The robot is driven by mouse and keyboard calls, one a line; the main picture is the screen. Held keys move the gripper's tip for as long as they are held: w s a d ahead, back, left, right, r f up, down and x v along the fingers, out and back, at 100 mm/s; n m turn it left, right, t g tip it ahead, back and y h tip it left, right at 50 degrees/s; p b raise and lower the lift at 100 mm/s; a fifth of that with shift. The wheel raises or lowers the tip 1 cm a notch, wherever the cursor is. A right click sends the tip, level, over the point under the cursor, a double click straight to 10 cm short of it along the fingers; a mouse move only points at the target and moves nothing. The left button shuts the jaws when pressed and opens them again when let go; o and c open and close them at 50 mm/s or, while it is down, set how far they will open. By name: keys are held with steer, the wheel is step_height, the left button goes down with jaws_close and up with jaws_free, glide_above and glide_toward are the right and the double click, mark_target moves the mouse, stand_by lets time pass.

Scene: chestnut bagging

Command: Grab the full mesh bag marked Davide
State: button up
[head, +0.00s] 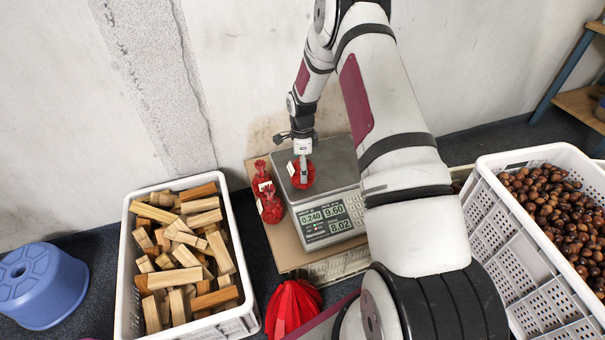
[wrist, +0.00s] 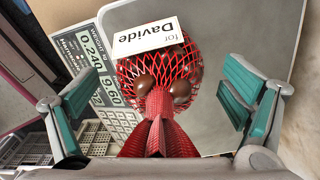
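The red mesh bag tagged "for Davide" (wrist: 135,72), with brown chestnuts inside, sits on the weighing scale's plate (wrist: 225,40); its gathered neck points toward my wrist. In the head view the same bag (head: 308,182) is on the left part of the scale (head: 340,175), partly hidden by my gripper (head: 304,170). In the wrist view my gripper (wrist: 160,85) is open, one teal-padded finger on each side of the bag. There are visible gaps between the pads and the bag. The white tag lies across the bag's far side.
Two red bags (head: 271,208) with white tags stand left of the scale on a cardboard box (head: 285,262). A crate of wood blocks (head: 126,270) is at left, a blue stool (head: 42,285) beyond it. A chestnut crate (head: 520,245) is at right. A red object (head: 292,308) is in front.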

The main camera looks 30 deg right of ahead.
steer(key=c, duration=1.4)
steer(key=shift+r, duration=0.1)
